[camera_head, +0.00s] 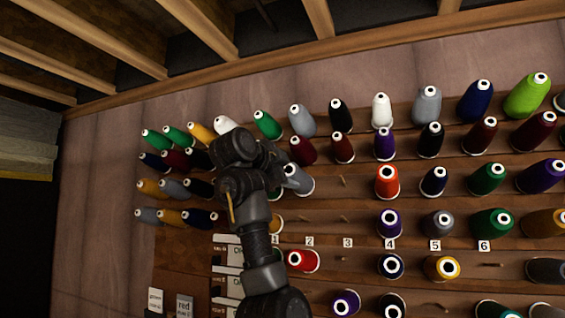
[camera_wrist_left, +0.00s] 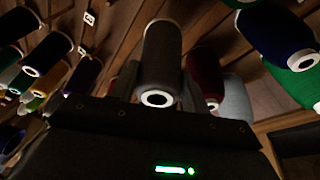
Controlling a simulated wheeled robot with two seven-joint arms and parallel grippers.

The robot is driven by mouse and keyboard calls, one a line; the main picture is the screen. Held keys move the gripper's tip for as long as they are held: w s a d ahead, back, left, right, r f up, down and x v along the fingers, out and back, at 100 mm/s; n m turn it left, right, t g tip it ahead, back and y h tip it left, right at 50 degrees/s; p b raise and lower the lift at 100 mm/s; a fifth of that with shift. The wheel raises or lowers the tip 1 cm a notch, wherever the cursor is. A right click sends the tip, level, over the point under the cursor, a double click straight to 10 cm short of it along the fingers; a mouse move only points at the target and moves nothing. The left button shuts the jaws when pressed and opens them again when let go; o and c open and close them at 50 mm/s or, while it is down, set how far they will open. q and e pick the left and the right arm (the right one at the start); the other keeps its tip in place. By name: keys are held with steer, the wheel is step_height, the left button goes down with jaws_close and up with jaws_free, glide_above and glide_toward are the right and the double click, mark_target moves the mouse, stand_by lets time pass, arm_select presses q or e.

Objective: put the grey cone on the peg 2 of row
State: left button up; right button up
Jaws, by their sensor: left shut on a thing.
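My left gripper (camera_head: 279,178) is up against the thread wall and is shut on a grey cone (camera_head: 297,182). The cone sticks out to the right of the dark gripper, and its other side is hidden. In the left wrist view the grey cone (camera_wrist_left: 162,55) looks dark, with its white end ring toward the camera; the fingertips are hard to make out. Number label 2 (camera_head: 309,241) is below and slightly right of the held cone. A bare peg (camera_head: 305,216) is just above that label, and a red cone (camera_head: 303,261) sits below it. My right gripper is not in view.
Several cones crowd the wall. A purple cone (camera_head: 389,222) is above label 4. Wooden beams (camera_head: 200,28) run overhead.

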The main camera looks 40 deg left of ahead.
arm_select(q)
steer(key=shift+w+a+f, duration=0.15)
steer(key=shift+w, duration=0.35)
steer(key=shift+w+a, duration=0.2)
steer(key=shift+w, duration=0.25)
steer(key=shift+w+a+f, duration=0.15)
steer(key=shift+w+a, duration=0.05)
steer(key=shift+w, duration=0.2)
steer(key=shift+w+a+f, duration=0.1)
steer(key=shift+w+a, duration=0.05)
steer(key=shift+w, duration=0.25)
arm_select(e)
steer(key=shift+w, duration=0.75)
arm_select(q)
steer(key=shift+s, duration=0.1)
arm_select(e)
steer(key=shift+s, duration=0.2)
arm_select(q)
steer(key=shift+f+b, duration=0.1)
steer(key=shift+b, duration=0.35)
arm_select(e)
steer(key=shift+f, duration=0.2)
arm_select(q)
steer(key=shift+d+f+b, duration=0.1)
steer(key=shift+f+b, duration=0.1)
steer(key=shift+b, duration=0.1)
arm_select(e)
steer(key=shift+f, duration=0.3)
arm_select(q)
steer(key=o, duration=1)
